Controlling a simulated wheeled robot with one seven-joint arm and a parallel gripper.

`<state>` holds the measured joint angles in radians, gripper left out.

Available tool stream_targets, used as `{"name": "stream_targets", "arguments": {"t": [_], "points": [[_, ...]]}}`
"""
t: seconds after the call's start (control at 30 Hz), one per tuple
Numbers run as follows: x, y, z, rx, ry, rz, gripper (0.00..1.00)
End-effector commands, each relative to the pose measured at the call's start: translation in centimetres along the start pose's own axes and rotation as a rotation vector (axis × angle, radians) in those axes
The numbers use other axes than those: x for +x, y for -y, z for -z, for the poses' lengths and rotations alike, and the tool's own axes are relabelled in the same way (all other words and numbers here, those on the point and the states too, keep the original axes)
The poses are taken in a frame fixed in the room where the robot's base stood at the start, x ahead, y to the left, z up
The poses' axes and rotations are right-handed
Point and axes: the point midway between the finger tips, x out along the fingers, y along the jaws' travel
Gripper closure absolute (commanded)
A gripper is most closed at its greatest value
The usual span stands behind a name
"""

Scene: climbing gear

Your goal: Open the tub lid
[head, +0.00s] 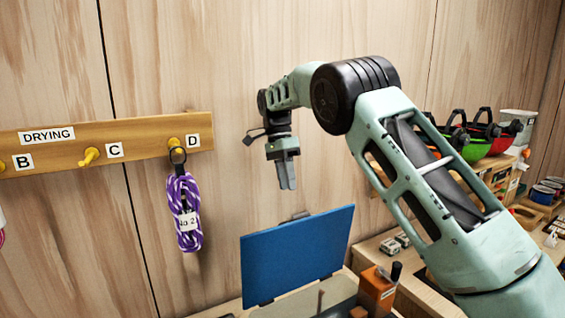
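The tub's blue lid (295,258) stands raised and tilted near the bottom middle of the head view. A small grey tab shows at its top edge. Part of the grey tub (335,294) shows below and to the right of the lid; the rest is cut off by the frame or hidden by the lid. My gripper (288,187) hangs above the lid, pointing down, apart from it in the picture. Its fingers look close together with nothing visible between them.
A wooden rack (60,145) with yellow pegs is on the wall at left; a purple rope coil (186,215) hangs from peg D. An orange box (376,291) stands right of the tub. Helmets (478,140) sit at far right, behind my arm.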

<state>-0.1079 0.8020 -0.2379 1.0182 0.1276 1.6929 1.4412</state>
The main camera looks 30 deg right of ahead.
Motion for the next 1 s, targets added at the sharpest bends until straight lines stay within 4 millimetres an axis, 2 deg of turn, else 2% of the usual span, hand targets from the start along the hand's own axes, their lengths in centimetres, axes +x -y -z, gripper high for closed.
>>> {"name": "stream_targets", "arguments": {"t": [0.2, 0.43, 0.63, 1.0], "points": [[-3.5, 0.1, 0.1, 0.001, 0.0, 0.003, 0.68], [-6.0, 0.0, 0.0, 0.0, 0.001, 0.0, 0.68], [-6.9, -0.1, 0.0, 0.0, 0.001, -0.002, 0.68], [-7.1, -0.1, 0.0, 0.0, 0.001, -0.002, 0.68]]}}
